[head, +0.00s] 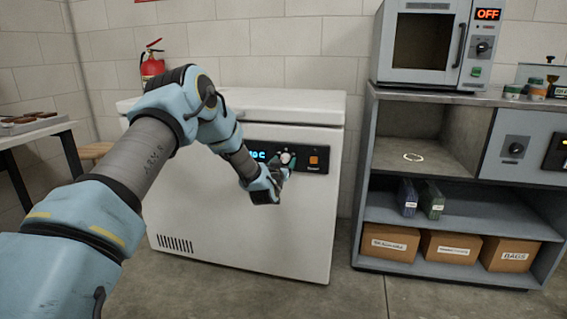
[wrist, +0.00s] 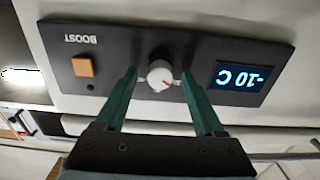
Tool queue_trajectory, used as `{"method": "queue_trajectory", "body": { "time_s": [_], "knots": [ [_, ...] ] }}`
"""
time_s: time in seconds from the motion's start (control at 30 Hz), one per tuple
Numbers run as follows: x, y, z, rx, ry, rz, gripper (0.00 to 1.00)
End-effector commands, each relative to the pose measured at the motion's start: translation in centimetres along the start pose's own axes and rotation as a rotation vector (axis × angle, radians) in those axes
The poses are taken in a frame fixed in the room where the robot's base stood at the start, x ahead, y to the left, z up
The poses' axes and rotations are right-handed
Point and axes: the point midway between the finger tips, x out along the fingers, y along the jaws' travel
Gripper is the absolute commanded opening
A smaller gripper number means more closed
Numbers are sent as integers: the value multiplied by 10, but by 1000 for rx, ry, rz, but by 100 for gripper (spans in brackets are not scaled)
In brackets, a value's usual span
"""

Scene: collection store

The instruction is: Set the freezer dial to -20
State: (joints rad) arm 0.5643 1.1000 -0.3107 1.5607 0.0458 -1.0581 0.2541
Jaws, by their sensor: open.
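The white chest freezer (head: 250,225) stands against the wall with a dark control panel on its front. The dial (wrist: 160,76) is a round pale knob with a red pointer mark; it also shows in the head view (head: 287,157). The freezer display (wrist: 240,77) appears upside down in the wrist view and reads -10 C. In the head view my arm partly hides the display. My gripper (wrist: 162,84) is open, with its two green fingers on either side of the dial. I cannot tell whether they touch it.
An orange BOOST button (wrist: 83,67) sits beside the dial on the panel. To the right is a grey shelf unit (head: 450,222) with boxes and an oven (head: 425,45) reading OFF. A table (head: 35,132) stands at the left. The floor before the freezer is clear.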

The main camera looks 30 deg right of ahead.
Motion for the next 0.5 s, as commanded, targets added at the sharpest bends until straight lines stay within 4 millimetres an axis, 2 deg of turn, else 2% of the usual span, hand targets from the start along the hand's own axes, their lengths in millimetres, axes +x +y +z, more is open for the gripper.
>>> {"method": "queue_trajectory", "body": {
  "time_s": [0.17,0.5],
  "knots": [
    [0,0,0,0,0,0,70],
    [0,0,0,0,1,0,31]
  ]
}}
